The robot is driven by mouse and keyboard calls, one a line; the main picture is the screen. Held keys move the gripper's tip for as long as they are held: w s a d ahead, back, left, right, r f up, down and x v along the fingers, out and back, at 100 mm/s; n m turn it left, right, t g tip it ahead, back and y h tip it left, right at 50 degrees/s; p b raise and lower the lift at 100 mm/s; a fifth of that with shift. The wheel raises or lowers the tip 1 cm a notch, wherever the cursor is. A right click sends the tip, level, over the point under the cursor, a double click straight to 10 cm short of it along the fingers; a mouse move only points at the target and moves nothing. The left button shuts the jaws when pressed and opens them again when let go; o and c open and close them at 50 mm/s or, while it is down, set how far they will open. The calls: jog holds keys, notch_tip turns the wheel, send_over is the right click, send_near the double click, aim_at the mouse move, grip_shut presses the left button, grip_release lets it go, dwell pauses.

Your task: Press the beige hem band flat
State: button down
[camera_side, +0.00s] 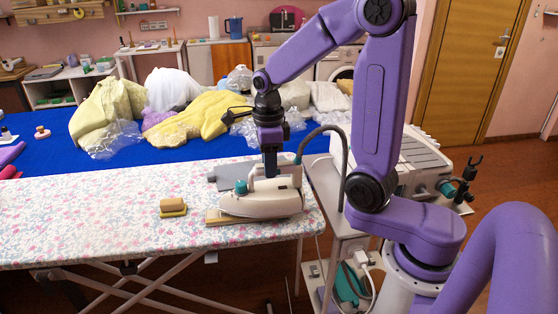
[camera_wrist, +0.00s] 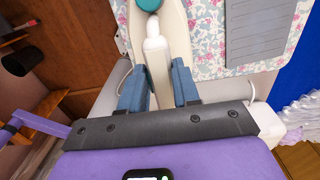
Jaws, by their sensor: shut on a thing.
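The white and grey iron (camera_side: 262,199) with a teal knob sits at the right end of the flowered ironing board (camera_side: 100,215). My gripper (camera_side: 270,172) is above it, shut on its handle. In the wrist view my gripper's blue fingers (camera_wrist: 158,88) stand either side of the white iron handle (camera_wrist: 155,58), and the teal knob (camera_wrist: 149,4) is at the top edge. A flat beige strip (camera_side: 218,217), which looks like the hem band, shows at the iron's nose and front side. The iron hides the rest of it, and I cannot tell whether the soleplate touches it.
A grey plate (camera_side: 225,174) lies behind the iron, also in the wrist view (camera_wrist: 258,32). Garments and plastic bags cover the blue table (camera_side: 50,165) behind. A grey cart (camera_side: 345,220) stands close right.

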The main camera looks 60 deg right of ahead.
jog(key=shift+w+a, duration=3.85)
jog(key=shift+f, duration=0.65)
jog(key=shift+s+d, duration=1.8)
jog(key=shift+s+d, duration=1.75)
jog(key=shift+s, duration=0.05)
